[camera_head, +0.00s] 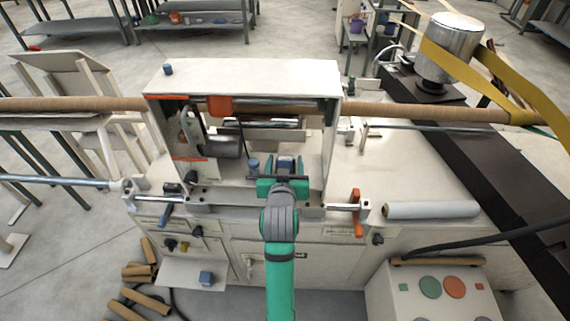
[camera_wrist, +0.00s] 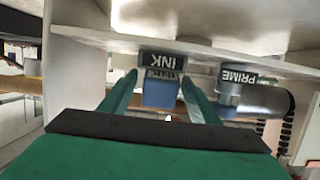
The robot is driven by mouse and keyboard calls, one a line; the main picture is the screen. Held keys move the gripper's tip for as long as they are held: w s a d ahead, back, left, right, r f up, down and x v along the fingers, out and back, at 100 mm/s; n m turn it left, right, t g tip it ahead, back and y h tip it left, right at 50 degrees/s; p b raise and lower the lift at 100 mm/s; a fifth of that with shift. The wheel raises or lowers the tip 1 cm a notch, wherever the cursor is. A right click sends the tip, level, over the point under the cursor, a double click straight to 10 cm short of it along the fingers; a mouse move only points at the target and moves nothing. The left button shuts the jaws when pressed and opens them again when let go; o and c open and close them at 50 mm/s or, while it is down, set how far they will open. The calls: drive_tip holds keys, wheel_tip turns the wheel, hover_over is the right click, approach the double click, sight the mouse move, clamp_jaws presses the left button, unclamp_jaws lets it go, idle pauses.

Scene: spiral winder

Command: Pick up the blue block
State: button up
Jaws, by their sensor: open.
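My gripper (camera_head: 284,172) reaches into the white machine's open bay, its green fingers apart. In the wrist view my gripper (camera_wrist: 160,78) has one finger on each side of a blue block (camera_wrist: 160,94), which has a dark INK label beside it. In the head view this blue block (camera_head: 285,160) shows just past the fingers, partly hidden by them. I cannot tell whether either finger touches it.
A grey-blue cylinder (camera_wrist: 254,98) with a PRIME label is close to the right finger in the wrist view. The machine's white top cover (camera_head: 245,78) overhangs the bay. A long brown tube (camera_head: 420,112) runs across behind. A pale roll (camera_head: 432,209) lies to the right.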

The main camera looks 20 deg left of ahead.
drive_tip(key=c, duration=1.3)
drive_tip(key=shift+r, duration=0.1)
